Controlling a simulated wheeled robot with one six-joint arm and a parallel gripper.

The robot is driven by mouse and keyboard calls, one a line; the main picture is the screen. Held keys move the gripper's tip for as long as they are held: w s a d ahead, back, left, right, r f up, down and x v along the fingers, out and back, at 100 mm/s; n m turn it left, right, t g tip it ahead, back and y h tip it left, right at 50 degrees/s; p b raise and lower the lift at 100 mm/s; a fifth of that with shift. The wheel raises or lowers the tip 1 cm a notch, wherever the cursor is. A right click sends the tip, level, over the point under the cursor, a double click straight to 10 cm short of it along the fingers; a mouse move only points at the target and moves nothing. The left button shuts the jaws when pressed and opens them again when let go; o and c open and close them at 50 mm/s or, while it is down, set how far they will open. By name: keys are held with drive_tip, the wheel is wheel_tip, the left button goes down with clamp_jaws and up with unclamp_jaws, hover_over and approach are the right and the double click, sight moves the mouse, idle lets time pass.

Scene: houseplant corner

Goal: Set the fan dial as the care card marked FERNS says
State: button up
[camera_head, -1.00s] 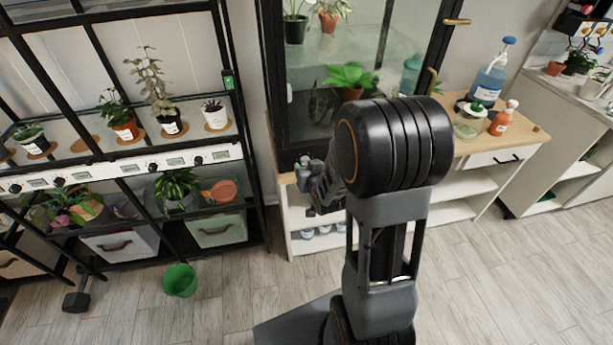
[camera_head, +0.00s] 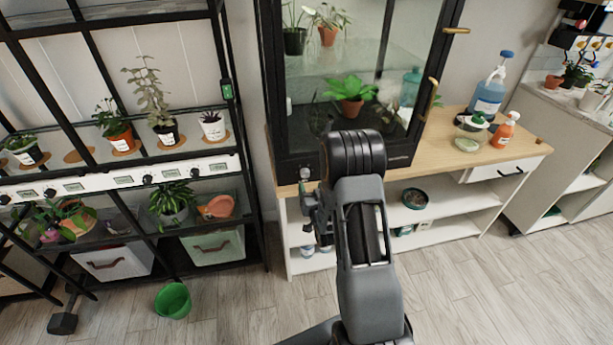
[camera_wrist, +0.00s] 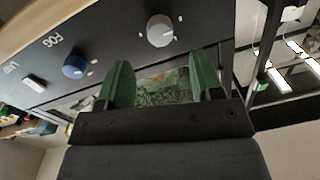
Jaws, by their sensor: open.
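In the wrist view, a dark panel carries a light grey dial (camera_wrist: 160,31); I can read no label beside it, so I cannot tell whether it is the fan dial. A blue knob (camera_wrist: 75,66) by the word FOG and a white switch (camera_wrist: 34,83) sit further left. My gripper (camera_wrist: 160,76) is open and empty, its green fingertips apart from the grey dial and just below it in the picture. In the head view a grey dial (camera_head: 305,173) shows on the glass cabinet's base; my arm hides much of that panel. I can read no card marked FERNS.
The glass cabinet (camera_head: 293,95) stands on a wooden bench (camera_head: 520,150) with spray bottles. A black plant rack (camera_head: 236,140) with a white strip of dials (camera_head: 75,187) is at left. A green bucket (camera_head: 173,300) stands on the floor.

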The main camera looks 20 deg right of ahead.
sight(306, 175)
drive_tip(key=shift+w+d+p, duration=0.15)
drive_tip(key=shift+w+d, duration=0.1)
drive_tip(key=shift+w, duration=1.3)
drive_tip(key=shift+w+d+p, duration=0.15)
drive_tip(key=shift+w+d, duration=0.05)
drive_tip(key=shift+w, duration=1.3)
drive_tip(key=c, duration=0.9)
